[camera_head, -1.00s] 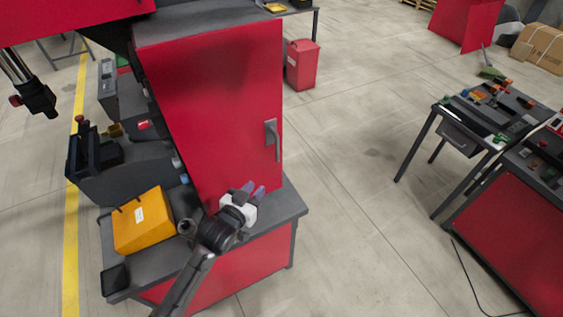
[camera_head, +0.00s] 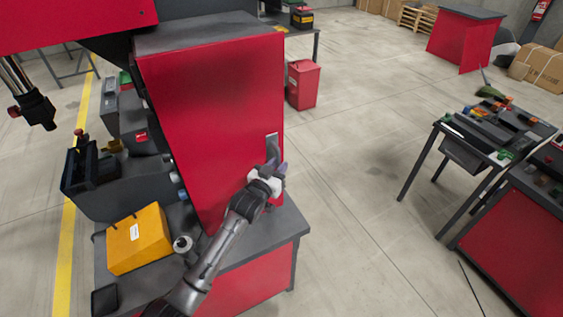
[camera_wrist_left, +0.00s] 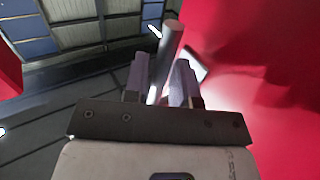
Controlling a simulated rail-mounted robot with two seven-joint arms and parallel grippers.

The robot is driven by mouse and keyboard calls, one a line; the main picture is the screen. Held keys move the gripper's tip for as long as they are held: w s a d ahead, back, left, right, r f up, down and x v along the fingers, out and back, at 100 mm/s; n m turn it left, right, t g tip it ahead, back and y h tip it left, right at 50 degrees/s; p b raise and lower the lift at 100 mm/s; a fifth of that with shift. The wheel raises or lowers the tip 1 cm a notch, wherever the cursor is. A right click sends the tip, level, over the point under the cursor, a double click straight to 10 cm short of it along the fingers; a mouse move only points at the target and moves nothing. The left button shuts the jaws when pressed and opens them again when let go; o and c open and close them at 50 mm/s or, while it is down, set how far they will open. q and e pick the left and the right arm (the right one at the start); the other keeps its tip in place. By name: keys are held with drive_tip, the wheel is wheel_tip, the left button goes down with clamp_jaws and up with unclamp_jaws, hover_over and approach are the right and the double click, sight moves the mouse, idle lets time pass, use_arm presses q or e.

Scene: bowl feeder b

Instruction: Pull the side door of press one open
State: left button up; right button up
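Press one's side door (camera_head: 215,110) is a tall red panel in the middle of the head view and looks closed. Its grey upright handle (camera_head: 272,147) is near the door's right edge. My left gripper (camera_head: 277,174) is at the handle, covering its lower part. In the left wrist view the handle (camera_wrist_left: 171,44) runs as a grey bar between the two purple-grey fingers (camera_wrist_left: 160,84). The fingers stand apart on either side of the bar. Whether they touch it is hard to tell.
A grey bench top (camera_head: 262,240) lies below the door, with a yellow box (camera_head: 138,240) on its left. A red bin (camera_head: 302,84) stands behind right. Tables with small parts (camera_head: 497,125) are at the right. The floor between is clear.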

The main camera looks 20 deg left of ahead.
use_arm(q)
drive_tip(key=shift+w+d, duration=0.2)
drive_tip(key=shift+w, duration=1)
clamp_jaws()
